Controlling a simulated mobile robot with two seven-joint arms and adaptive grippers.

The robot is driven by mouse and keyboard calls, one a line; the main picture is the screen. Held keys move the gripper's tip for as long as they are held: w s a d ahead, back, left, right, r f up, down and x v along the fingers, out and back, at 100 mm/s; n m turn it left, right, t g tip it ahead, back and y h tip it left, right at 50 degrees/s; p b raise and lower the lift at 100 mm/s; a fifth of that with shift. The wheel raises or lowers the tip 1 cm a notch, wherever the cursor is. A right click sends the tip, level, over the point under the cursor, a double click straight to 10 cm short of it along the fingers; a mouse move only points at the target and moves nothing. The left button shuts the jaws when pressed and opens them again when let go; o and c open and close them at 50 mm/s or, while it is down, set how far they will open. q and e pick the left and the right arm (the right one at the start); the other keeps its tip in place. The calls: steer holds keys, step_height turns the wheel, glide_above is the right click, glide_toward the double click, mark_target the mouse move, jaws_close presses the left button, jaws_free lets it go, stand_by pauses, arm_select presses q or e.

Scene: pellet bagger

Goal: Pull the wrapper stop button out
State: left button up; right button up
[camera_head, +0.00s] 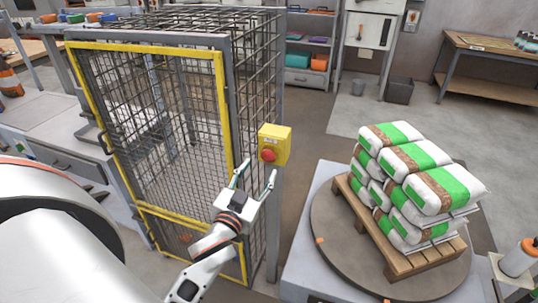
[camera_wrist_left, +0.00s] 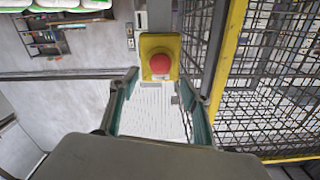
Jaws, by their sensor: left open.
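The wrapper stop button is a red mushroom button (camera_head: 268,155) on a yellow box (camera_head: 276,140), fixed to the grey corner post of the mesh cage. My left gripper (camera_head: 255,178) is open and empty just below and in front of the button, apart from it. In the left wrist view, the red button (camera_wrist_left: 160,64) on its yellow box (camera_wrist_left: 160,45) shows ahead, between and beyond the two spread fingers (camera_wrist_left: 160,92). I cannot tell whether the button is pressed in.
The cage's yellow-framed mesh door (camera_head: 150,130) stands left of the post. At the right, a turntable (camera_head: 335,235) bears a wooden pallet (camera_head: 400,262) stacked with green and white bags (camera_head: 415,175). Open floor (camera_head: 330,125) lies behind the turntable.

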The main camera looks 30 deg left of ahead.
mark_target(267, 157)
arm_select(q)
steer(key=x, duration=0.7)
